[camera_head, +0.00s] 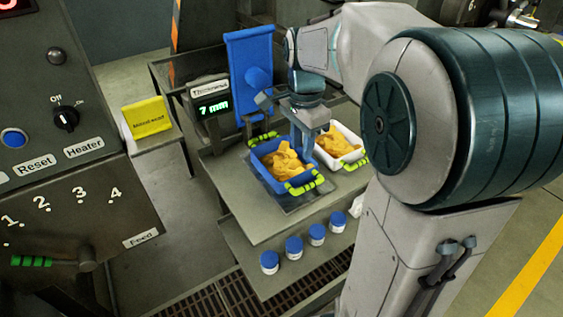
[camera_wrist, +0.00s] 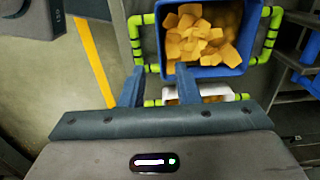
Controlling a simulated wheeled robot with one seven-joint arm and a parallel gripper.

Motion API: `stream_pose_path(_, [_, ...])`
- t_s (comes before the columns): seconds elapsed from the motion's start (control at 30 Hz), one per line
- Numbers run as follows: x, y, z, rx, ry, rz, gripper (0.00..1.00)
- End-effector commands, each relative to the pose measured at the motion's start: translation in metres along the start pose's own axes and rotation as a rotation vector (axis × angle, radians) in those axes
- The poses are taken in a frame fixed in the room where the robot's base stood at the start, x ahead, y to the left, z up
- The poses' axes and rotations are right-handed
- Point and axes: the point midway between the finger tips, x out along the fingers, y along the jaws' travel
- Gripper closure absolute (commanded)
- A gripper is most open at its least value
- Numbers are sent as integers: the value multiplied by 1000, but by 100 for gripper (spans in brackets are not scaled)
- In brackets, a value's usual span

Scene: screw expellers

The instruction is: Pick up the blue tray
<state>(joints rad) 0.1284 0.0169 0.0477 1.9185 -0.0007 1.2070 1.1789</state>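The blue tray (camera_head: 268,175) holds yellow-orange chunks and sits on a flat plate on the grey table. It has a green-yellow handle at its near end (camera_head: 304,185) and another at its far end. My gripper (camera_head: 305,142) is above the tray's right side, by the white tray. In the wrist view the blue tray (camera_wrist: 207,72) is at the top, with its handles at left and right. My gripper (camera_wrist: 160,76) is open there, its two fingers apart and empty, near the tray's long side. I cannot tell whether a finger touches the tray.
A white tray (camera_head: 354,166) with similar chunks stands just right of the blue one. A blue upright device (camera_head: 252,75) and a display reading 7 mm (camera_head: 212,107) stand behind. Several blue-capped jars (camera_head: 294,247) line the lower shelf. A control panel (camera_head: 60,130) is at left.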

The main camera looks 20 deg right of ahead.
Motion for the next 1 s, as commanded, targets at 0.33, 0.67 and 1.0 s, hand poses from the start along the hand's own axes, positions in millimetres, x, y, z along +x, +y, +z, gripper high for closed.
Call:
stream_pose_path(0.33, [46, 1, 0, -2, 0, 1, 71])
stream_pose_path(0.67, [88, 2, 1, -2, -1, 2, 71])
stream_pose_path(1.0, [99, 2, 1, -2, 0, -1, 71])
